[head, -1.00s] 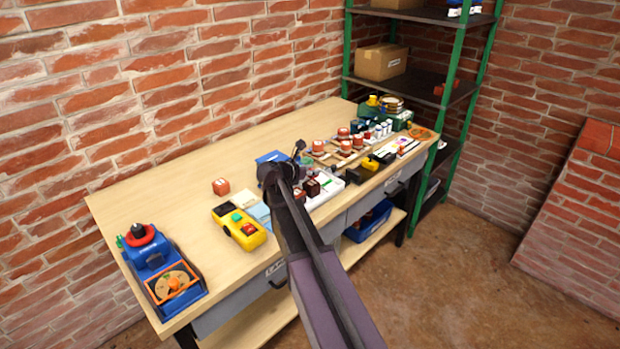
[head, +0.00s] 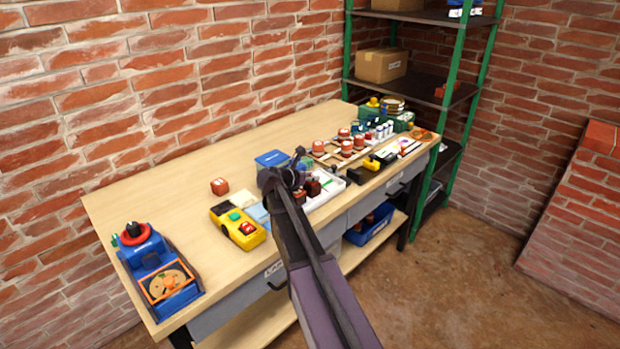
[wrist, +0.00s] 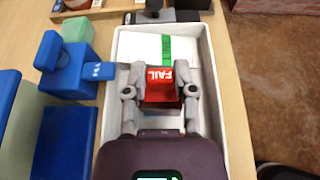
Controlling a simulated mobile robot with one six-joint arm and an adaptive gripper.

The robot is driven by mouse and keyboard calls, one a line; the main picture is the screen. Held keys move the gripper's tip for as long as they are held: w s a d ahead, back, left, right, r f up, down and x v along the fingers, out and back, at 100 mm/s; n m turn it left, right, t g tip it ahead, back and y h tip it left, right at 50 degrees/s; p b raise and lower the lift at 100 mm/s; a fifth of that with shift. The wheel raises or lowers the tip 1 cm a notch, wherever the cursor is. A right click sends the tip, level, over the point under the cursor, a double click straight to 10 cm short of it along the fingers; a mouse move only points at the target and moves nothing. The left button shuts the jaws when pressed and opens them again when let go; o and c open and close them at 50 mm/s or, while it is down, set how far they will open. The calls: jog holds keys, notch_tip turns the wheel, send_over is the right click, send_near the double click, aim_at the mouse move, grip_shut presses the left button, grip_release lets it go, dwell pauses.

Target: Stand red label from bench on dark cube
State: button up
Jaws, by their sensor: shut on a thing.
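The red label (wrist: 160,84), marked FAIL in white, is between the two grey fingers of my gripper (wrist: 163,76) in the wrist view. My gripper is shut on it, over the white tray (wrist: 206,62). In the head view my gripper's end (head: 283,179) is above the middle of the bench (head: 160,205), and the label cannot be made out there. Dark red cubes (head: 313,187) sit in the tray just right of my gripper. I cannot tell which one is the dark cube. The tray floor under the label is partly hidden by my gripper.
A blue box (head: 271,158) and a blue block (wrist: 68,70) stand left of the tray. Several jars and tools crowd the right end. The back left bench top is clear.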

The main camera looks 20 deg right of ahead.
jog(key=shift+f, duration=0.15)
jog(key=o, duration=0.8)
jog(key=shift+r, duration=0.2)
jog(key=shift+s+a+r, duration=0.1)
jog(key=shift+a, duration=0.15)
jog(key=p+v, duration=0.4)
jog(key=v, duration=0.7)
jog(key=shift+a+p, duration=0.2)
jog(key=shift+p, duration=0.1)
jog(key=shift+s, duration=0.1)
